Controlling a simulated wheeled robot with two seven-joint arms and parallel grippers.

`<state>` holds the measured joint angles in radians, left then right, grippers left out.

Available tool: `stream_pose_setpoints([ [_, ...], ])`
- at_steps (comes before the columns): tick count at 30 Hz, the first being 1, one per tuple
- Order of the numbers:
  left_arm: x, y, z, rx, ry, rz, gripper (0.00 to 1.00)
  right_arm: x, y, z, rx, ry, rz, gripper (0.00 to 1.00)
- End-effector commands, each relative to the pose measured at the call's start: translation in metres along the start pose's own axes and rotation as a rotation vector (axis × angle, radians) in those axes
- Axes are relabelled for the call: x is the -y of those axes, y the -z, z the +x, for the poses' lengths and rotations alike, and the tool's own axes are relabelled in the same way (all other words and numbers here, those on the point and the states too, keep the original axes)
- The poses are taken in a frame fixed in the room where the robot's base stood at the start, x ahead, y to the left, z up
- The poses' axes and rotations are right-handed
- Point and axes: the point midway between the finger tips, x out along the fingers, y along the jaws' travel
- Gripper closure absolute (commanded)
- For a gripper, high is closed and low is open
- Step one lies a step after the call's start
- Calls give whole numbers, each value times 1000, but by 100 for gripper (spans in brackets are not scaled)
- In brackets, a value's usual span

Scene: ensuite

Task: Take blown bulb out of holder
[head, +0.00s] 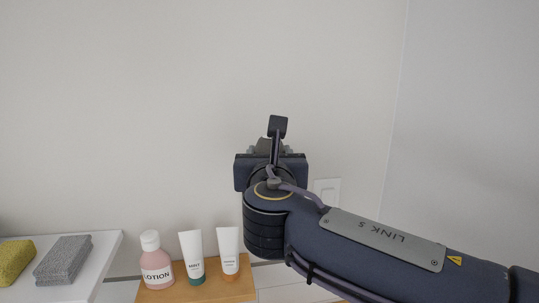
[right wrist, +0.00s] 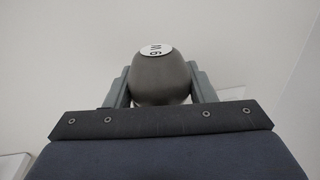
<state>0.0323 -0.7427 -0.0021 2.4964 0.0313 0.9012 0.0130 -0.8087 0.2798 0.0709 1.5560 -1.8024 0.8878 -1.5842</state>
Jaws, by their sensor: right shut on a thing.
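The blown bulb (right wrist: 160,78) is dark grey and rounded, with a white oval label, in the right wrist view. My right gripper (right wrist: 161,86) is shut on it, one finger against each side. In the head view my right gripper (head: 270,150) is raised in front of the wall, and only a small grey rounded piece shows behind it, too hidden to tell whether it is the bulb. The holder does not show in either view, so I cannot tell whether the bulb is still seated in it. My left gripper is not in view.
A wooden tray (head: 172,294) at the lower middle bears a pink lotion bottle (head: 155,266) and two white tubes (head: 192,252). A white shelf (head: 99,249) at left holds a yellow sponge (head: 14,258) and a folded grey cloth (head: 63,259). A wall switch (head: 328,190) is beside my wrist.

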Motion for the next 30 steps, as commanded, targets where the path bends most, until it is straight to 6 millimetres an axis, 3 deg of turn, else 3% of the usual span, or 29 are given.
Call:
stream_pose_setpoints([
  [30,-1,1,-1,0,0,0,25,0,-26,0,1,0,1,73],
])
